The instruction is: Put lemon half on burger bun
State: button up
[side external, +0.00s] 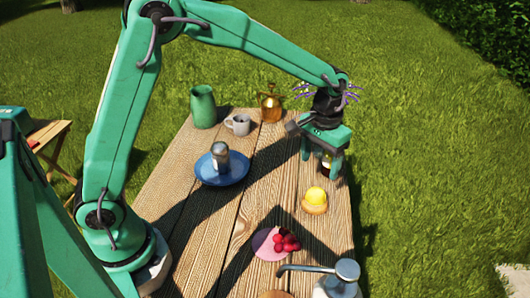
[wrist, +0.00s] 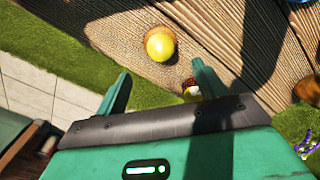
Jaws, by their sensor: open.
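The yellow lemon half (side external: 316,194) rests on top of the tan burger bun (side external: 314,209), near the table's right edge. In the wrist view the lemon half (wrist: 160,46) covers most of the bun, whose brown rim shows around it. My gripper (side external: 321,158) is open, with its fingers pointing down, beyond the bun and apart from it in the side view. In the wrist view my gripper (wrist: 160,72) has its fingers spread wide, and the lemon half lies past the fingertips. Nothing is held.
A small dark jar (side external: 326,164) stands by my fingers, partly hidden. A blue plate (side external: 235,172) bears a metallic shaker (side external: 220,156). A pink plate (side external: 262,247) holds red fruit (side external: 288,241). A green jug (side external: 203,106), grey mug (side external: 239,125) and gold vessel (side external: 270,106) stand at the back.

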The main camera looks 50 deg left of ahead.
jog(key=shift+r, duration=1.05)
jog(key=s+a+r+t, duration=0.3)
jog(key=s+a+r, duration=0.3)
jog(key=s+r, duration=0.4)
jog(key=s+a+t, duration=0.1)
jog(key=s+a, duration=0.1)
jog(key=s, duration=0.4)
jog(key=s+a+t, duration=0.1)
jog(key=s+a, duration=0.1)
jog(key=s, duration=0.5)
jog(key=shift+a+f+m+t, duration=0.3)
